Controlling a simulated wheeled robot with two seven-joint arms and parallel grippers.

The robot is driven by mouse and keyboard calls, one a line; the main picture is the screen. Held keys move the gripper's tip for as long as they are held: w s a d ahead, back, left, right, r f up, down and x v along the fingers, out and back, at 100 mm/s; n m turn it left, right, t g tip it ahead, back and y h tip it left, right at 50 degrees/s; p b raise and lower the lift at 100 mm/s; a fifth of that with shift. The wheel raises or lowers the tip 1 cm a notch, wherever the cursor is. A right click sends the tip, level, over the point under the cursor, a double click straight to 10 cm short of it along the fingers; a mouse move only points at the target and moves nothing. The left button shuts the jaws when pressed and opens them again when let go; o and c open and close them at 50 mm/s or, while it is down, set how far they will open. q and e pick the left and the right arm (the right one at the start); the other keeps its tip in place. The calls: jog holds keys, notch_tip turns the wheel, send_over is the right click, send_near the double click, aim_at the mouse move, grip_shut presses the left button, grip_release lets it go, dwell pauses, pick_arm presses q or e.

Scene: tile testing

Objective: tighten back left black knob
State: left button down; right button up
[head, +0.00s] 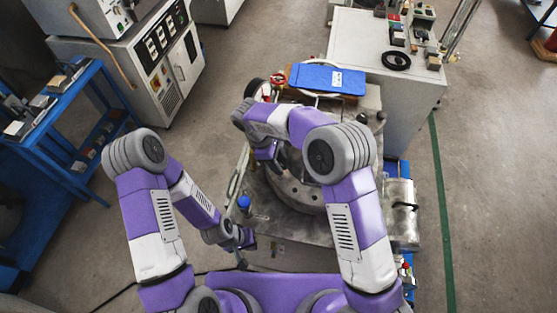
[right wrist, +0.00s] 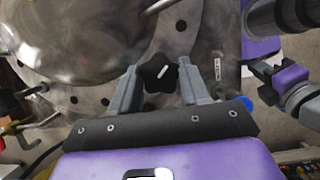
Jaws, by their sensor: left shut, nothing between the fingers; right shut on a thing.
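A black star-shaped knob (right wrist: 157,72) with a pale slot on top sits between the fingers of my right gripper (right wrist: 158,88) in the right wrist view. The right gripper is shut on it, beside a round metal vessel (right wrist: 70,40). In the head view my right gripper (head: 271,165) is over the left part of the machine's round metal plate (head: 290,195); my arm hides the knob there. My left gripper (head: 243,262) is low at the machine's front left corner, shut and empty, away from the knob. It also shows in the right wrist view (right wrist: 268,82).
A blue cap (head: 244,202) stands on the machine top near my left arm. A blue folder (head: 327,79) lies at the back. A white cabinet (head: 385,95) stands behind right, a blue trolley (head: 75,125) at left. Grey floor is clear at right.

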jog(key=m+p, duration=0.1)
jog(key=m+g+p, duration=0.1)
jog(key=m, duration=0.1)
jog(key=shift+w+r+m+y, duration=0.1)
jog(key=shift+r+m+y, duration=0.05)
jog(key=shift+m+y, duration=0.15)
jog(key=m+g+p, duration=0.1)
jog(key=m, duration=0.2)
jog(key=shift+w+d+m+y+p, duration=0.1)
jog(key=shift+m+y+p, duration=0.2)
jog(key=shift+y+p, duration=0.1)
jog(key=m+y, duration=0.1)
jog(key=m, duration=0.1)
jog(key=m+g+p, duration=0.1)
jog(key=m, duration=0.2)
jog(key=shift+w+d+y, duration=0.1)
jog(key=shift+y, duration=0.3)
jog(key=m+y, duration=0.1)
jog(key=m, duration=0.2)
jog(key=m+y+p, duration=0.1)
jog(key=m, duration=0.1)
jog(key=shift+d+m+g, duration=0.15)
jog(key=shift+m+g, duration=0.15)
jog(key=shift+m, duration=0.1)
jog(key=o, duration=1.1)
jog(key=shift+c, duration=0.2)
jog(key=v, duration=0.7)
jog(key=shift+r, duration=0.15)
